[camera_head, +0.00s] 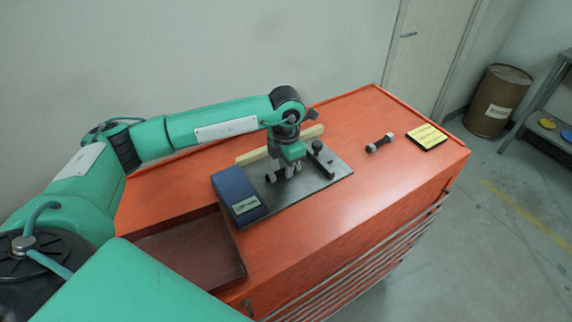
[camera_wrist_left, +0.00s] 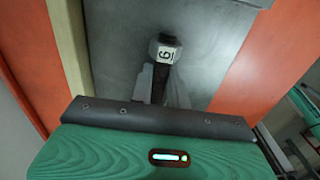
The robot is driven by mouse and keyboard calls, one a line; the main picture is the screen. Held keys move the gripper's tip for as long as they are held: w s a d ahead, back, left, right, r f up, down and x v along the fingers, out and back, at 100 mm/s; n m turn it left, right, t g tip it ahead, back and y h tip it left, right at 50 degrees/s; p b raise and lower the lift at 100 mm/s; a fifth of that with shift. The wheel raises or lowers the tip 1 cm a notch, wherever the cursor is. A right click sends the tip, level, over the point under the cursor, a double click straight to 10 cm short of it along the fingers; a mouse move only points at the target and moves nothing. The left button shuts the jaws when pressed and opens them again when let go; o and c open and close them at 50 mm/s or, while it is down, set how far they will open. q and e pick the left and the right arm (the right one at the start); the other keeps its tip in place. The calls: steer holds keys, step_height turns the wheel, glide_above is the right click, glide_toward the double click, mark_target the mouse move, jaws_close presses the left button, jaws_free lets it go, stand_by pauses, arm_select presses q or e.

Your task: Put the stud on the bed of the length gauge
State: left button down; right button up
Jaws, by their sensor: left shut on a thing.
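My left gripper (camera_head: 290,172) is over the grey metal bed of the length gauge (camera_head: 335,168), between the blue box (camera_head: 236,190) and a dark upright post with a knob (camera_head: 318,152). In the left wrist view the gripper (camera_wrist_left: 162,84) is shut on a dark stud (camera_wrist_left: 157,90). The stud's hex nut (camera_wrist_left: 166,47) carries a white label that reads 6 or 9. The gauge bed (camera_wrist_left: 215,55) lies behind the stud. I cannot tell whether the stud touches the bed. The gripper hides most of the stud in the head view. My right gripper is not in view.
Another dark stud with nuts (camera_head: 380,143) lies right of the gauge on the orange cabinet top (camera_head: 350,205). A yellow pad (camera_head: 427,136) lies farther right. A brown tray (camera_head: 185,252) lies front left. A pale bar (camera_head: 252,156) runs behind the gauge.

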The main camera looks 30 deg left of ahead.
arm_select(q)
steer(key=shift+f, duration=0.15)
steer(key=c, duration=1.3)
jaws_free()
steer(key=shift+c, duration=0.2)
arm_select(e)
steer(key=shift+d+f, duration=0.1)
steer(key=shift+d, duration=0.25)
